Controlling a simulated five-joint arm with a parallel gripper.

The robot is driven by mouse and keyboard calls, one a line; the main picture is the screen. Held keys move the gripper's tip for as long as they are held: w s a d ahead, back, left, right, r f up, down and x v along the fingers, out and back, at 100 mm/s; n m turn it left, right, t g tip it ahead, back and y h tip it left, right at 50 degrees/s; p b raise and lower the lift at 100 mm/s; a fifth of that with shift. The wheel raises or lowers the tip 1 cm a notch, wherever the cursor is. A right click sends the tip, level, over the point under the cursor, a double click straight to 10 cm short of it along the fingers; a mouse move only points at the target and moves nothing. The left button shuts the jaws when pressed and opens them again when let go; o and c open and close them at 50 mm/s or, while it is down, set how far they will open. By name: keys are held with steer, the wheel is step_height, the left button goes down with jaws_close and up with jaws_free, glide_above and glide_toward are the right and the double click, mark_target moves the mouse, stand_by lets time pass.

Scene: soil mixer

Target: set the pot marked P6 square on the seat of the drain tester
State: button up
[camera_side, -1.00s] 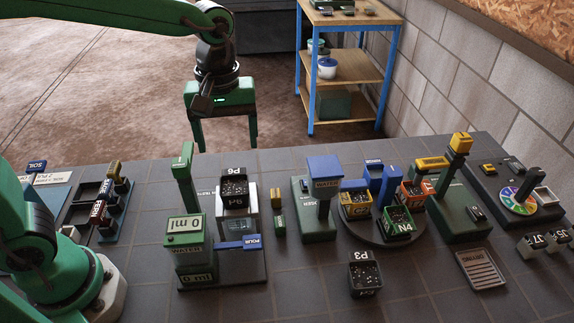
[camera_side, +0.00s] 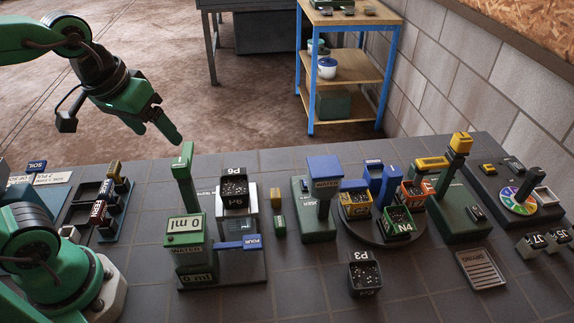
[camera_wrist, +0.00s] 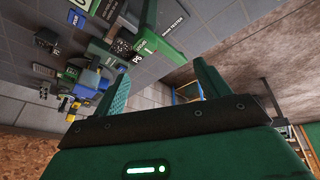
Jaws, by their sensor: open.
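The pot marked P6 (camera_side: 234,191) is black, filled with dark speckled soil, and its label reads upside down in the side view. It sits upright on the pale seat of the drain tester (camera_side: 252,228); I cannot tell exactly how square it is. The pot also shows small in the wrist view (camera_wrist: 123,46). The tester has a green post, a green "0 ml" box and a blue "POUR" lever. My gripper (camera_side: 156,137) is open and empty, up and left of the tester, well apart from the pot. In the wrist view its two fingers (camera_wrist: 160,88) stand apart.
A black pot marked P3 (camera_side: 365,274) stands at the front. A round turntable (camera_side: 380,238) holds several pots. A blue-topped water station (camera_side: 319,200) stands right of the tester, and a dark rack (camera_side: 101,205) at left. Bare table lies around P3.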

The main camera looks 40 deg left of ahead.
steer(key=shift+s+a+f+m+t, duration=0.2)
steer(key=shift+s+a+m+t, duration=0.15)
steer(key=shift+s+a+m, duration=0.3)
steer(key=shift+s+a+f+m+t, duration=0.15)
steer(key=shift+s+a+m+t, duration=0.25)
steer(key=shift+s, duration=0.4)
steer(key=shift+d, duration=0.1)
